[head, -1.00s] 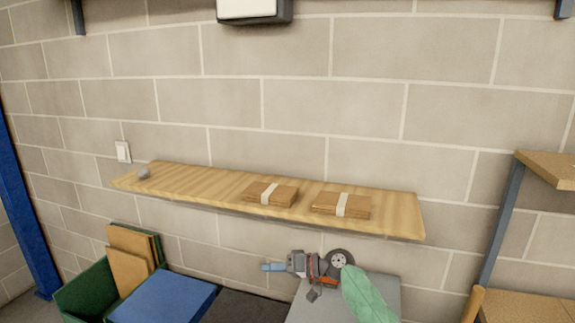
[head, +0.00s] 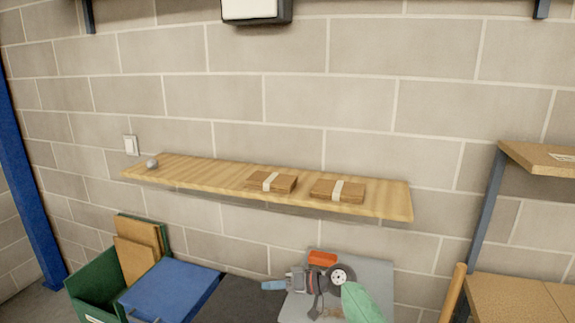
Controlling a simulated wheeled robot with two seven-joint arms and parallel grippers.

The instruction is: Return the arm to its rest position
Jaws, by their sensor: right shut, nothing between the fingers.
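My right gripper (head: 268,285) is at the bottom middle of the head view. Its blue fingertips point left and are closed together with nothing between them. Its grey body joins a wrist with a dark-rimmed round joint, and my pale green arm link runs down out of the picture. The gripper is over the dark surface (head: 235,303) and the left edge of a grey top (head: 378,275). A red-orange block (head: 322,258) lies on the grey top, just behind my wrist. My left gripper is not in view.
A green bin (head: 95,290) and blue box (head: 172,287) stand left. A rack (head: 485,215) with wooden boards stands right.

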